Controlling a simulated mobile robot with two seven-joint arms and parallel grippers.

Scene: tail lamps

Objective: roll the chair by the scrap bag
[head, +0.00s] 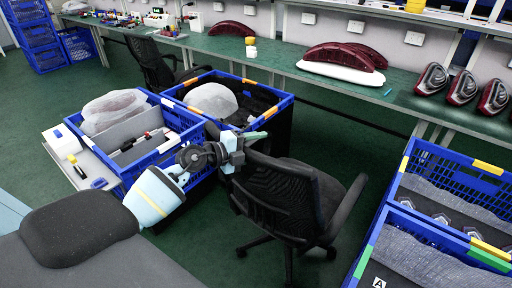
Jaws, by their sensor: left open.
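A black mesh office chair (290,198) with armrests and a castor base stands on the green floor at the centre, its back towards me. My left gripper (238,150) is open at the upper left edge of its backrest; I cannot tell whether they touch. A whitish bag-like bundle (212,100) lies in a dark-lined blue crate just behind the chair. Another such bundle (113,106) lies in the blue crate to the left; I cannot tell which is the scrap bag. A second black chair (150,65) stands farther back, by the bench. My right gripper is not in view.
Blue crates (408,160) close off the right side. The blue crate (186,153) on a white cart (86,160) stands left of the chair. A long green bench (290,66) with red lamps runs along the back. Green floor is free between chair and right crates.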

